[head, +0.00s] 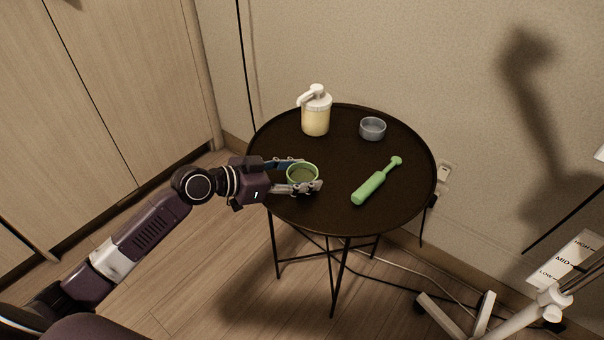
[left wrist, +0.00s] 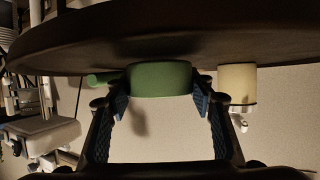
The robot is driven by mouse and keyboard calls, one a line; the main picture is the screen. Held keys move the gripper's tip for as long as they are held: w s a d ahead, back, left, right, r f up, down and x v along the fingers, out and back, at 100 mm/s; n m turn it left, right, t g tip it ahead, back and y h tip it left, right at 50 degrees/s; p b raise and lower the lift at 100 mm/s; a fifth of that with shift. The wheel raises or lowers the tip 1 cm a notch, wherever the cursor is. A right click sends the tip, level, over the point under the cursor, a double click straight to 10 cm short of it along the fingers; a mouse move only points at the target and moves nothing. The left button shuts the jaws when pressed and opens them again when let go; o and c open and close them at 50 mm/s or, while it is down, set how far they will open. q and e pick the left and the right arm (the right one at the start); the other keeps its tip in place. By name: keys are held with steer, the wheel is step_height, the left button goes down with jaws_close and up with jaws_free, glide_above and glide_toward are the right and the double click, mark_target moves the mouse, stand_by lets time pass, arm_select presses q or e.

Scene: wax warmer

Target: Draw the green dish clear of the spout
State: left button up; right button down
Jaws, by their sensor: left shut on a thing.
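The green dish (head: 303,176) is a small round bowl near the left edge of the round dark table. My left gripper (head: 305,175) is shut on it, with one finger on each side. The left wrist view shows the dish (left wrist: 160,79) between the two fingertips (left wrist: 160,95). The dispenser with the spout (head: 316,113) is a cream bottle with a white top, standing behind the dish. Its spout points left, and the dish is apart from it toward the front. The bottle also shows in the left wrist view (left wrist: 237,84). My right gripper is not in view.
A grey bowl (head: 372,129) stands at the back right of the table (head: 325,222). A green tool with a handle (head: 374,186) lies right of the dish. The table's middle is clear. A white wheeled stand (head: 548,300) is on the floor at right.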

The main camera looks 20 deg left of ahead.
arm_select(q)
steer(key=shift+f, duration=0.3)
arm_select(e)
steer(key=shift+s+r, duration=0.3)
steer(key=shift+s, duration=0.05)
arm_select(q)
steer(key=o, duration=1.4)
steer(key=shift+o, duration=0.2)
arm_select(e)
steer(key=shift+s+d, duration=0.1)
arm_select(q)
steer(key=shift+a, duration=0.1)
steer(key=v, duration=1)
steer(key=shift+s+r, duration=0.1)
steer(key=shift+v, duration=0.85)
